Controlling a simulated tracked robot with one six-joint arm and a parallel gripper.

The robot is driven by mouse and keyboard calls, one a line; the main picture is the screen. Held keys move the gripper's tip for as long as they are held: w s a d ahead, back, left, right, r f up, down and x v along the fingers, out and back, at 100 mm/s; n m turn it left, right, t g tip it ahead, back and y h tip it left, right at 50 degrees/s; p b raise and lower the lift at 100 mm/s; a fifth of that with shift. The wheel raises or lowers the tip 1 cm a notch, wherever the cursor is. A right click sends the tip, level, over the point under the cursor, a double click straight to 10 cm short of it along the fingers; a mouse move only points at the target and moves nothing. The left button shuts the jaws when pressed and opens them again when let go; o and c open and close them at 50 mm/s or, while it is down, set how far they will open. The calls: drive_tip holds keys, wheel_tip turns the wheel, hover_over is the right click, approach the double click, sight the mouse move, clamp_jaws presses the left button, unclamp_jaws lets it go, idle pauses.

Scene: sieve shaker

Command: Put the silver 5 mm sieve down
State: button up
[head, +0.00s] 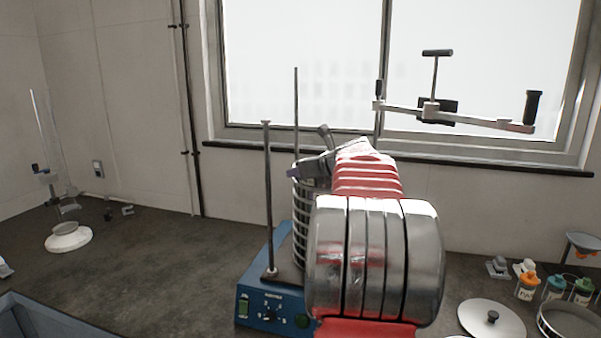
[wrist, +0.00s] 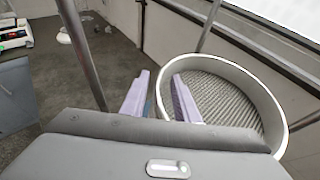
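A round, light-rimmed sieve with a mesh floor (wrist: 232,82) fills the right of the wrist view; its size mark cannot be read. In the head view a stack of silver sieves (head: 299,226) stands on the blue shaker (head: 256,305) between upright rods, partly hidden by my arm. My gripper (head: 312,168) is at the top of this stack. In the wrist view my gripper (wrist: 160,82) has its lilac fingers apart, one inside the sieve's rim and one outside. A gap shows between the fingers, and they do not appear to clamp the wall.
Two tall rods (head: 268,195) rise beside the stack. A clamp bar with handles (head: 436,112) stands above, to the right. A lid (head: 492,318), another sieve (head: 570,322) and several small bottles (head: 527,287) are at right. The bench at left is mostly clear.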

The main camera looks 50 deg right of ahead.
drive_tip(key=shift+s, duration=0.1)
drive_tip(key=v, duration=1.2)
idle(0.5)
drive_tip(key=w+a+r+m+t+h, duration=0.2)
drive_tip(key=w+a+r+m+t, duration=0.1)
drive_tip(key=w+a+r+m, duration=0.45)
drive_tip(key=a+f+m+g+h, duration=0.1)
drive_tip(key=a+f+m+h, duration=0.15)
drive_tip(key=a+m, duration=0.65)
drive_tip(key=s+a+f+m+g+y, duration=0.3)
drive_tip(key=s+a+f+m, duration=0.2)
drive_tip(key=a+f, duration=0.4)
drive_tip(key=s+a+f+m+g+y, duration=0.3)
drive_tip(key=s+a+f+m, duration=0.2)
drive_tip(key=a+f, duration=0.5)
drive_tip(key=s+a+f+m+g+y, duration=0.3)
drive_tip(key=s+a+f+m, duration=0.2)
drive_tip(key=a, duration=1)
drive_tip(key=s+f, duration=0.3)
drive_tip(key=f, duration=0.1)
drive_tip(key=shift+s+f+m, duration=0.15)
drive_tip(key=shift+s+m, duration=0.15)
drive_tip(key=shift+m, duration=0.05)
